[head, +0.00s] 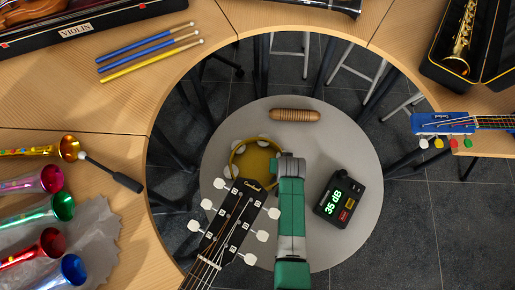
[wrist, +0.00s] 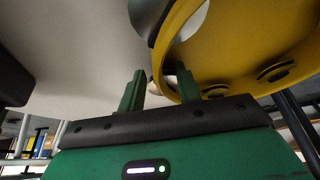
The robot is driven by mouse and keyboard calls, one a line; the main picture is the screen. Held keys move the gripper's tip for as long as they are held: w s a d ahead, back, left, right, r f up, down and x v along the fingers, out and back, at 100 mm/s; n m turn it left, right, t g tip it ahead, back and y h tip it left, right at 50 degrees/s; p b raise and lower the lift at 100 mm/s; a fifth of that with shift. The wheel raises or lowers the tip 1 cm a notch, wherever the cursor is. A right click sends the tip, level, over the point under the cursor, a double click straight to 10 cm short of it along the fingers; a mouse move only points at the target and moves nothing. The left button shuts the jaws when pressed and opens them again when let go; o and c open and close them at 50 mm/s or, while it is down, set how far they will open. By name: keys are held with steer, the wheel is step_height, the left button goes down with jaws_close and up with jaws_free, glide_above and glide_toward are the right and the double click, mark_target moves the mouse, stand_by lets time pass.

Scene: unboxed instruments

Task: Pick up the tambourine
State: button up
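The yellow tambourine (head: 254,161) lies on the round grey table (head: 240,118) in the head view, left of the end of my arm. The guitar headstock covers its lower edge. In the wrist view the tambourine's yellow rim (wrist: 232,75) with dark and silvery jingles fills the upper right. My gripper (wrist: 160,82) has two green fingers apart, with a clear gap between them. The left part of the rim shows beyond and between the fingertips, overlapped by the right finger. I cannot tell whether a finger touches it. In the head view the fingers are hidden.
A wooden guiro (head: 295,115) lies at the table's back. A black sound meter (head: 340,199) reading 35 dB lies on the right. A black guitar headstock (head: 235,215) with white pegs reaches in beside my arm. A curved wooden counter (head: 110,120) with instruments surrounds the table.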

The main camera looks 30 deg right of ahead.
steer(key=shift+f, duration=0.15)
steer(key=shift+c, duration=0.4)
jaws_close()
stand_by(1.0)
